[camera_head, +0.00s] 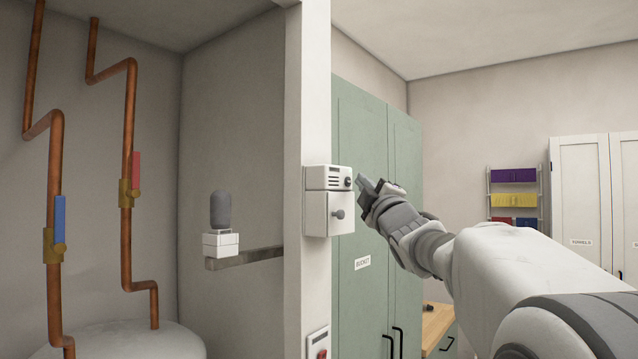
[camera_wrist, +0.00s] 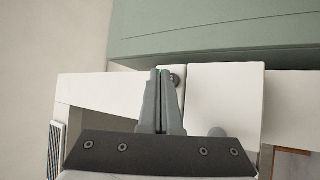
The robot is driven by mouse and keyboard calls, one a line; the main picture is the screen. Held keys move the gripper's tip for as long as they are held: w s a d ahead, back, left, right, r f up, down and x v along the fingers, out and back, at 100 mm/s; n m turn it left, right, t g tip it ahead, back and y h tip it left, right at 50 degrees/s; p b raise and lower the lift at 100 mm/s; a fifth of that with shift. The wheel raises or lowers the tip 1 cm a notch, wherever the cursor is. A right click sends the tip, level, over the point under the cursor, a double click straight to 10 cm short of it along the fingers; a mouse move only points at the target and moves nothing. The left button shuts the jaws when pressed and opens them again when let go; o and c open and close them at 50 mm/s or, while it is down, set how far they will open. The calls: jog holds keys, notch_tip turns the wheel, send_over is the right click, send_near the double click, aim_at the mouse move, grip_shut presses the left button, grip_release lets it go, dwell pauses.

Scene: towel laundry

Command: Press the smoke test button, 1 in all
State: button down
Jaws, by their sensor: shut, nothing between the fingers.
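A small white unit (camera_head: 321,177) with dark vent slots is mounted on the white post's edge. A small dark round button (camera_head: 348,183) sits at its right end; no label on it is readable. My gripper (camera_head: 360,181) is shut and empty, its fingertips just right of the button in the head view.
A green cabinet (camera_head: 362,130) stands behind. Copper pipes (camera_head: 126,130) with red and blue valve handles are at the left. A grey device (camera_head: 220,210) sits on a wall ledge.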

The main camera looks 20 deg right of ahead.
jog(key=shift+w+a, duration=0.1)
jog(key=shift+w+a, duration=0.15)
jog(key=shift+w, duration=0.1)
jog(key=shift+w+a+b, duration=0.25)
jog(key=shift+w+b, duration=0.05)
jog(key=shift+b, duration=0.25)
dwell(0.4)
dwell(0.4)
jog(key=shift+s+d, duration=0.45)
jog(key=shift+s, duration=0.2)
jog(key=s+d, duration=0.1)
jog(key=s, duration=0.1)
jog(key=s+d, duration=0.2)
dwell(0.3)
dwell(0.6)
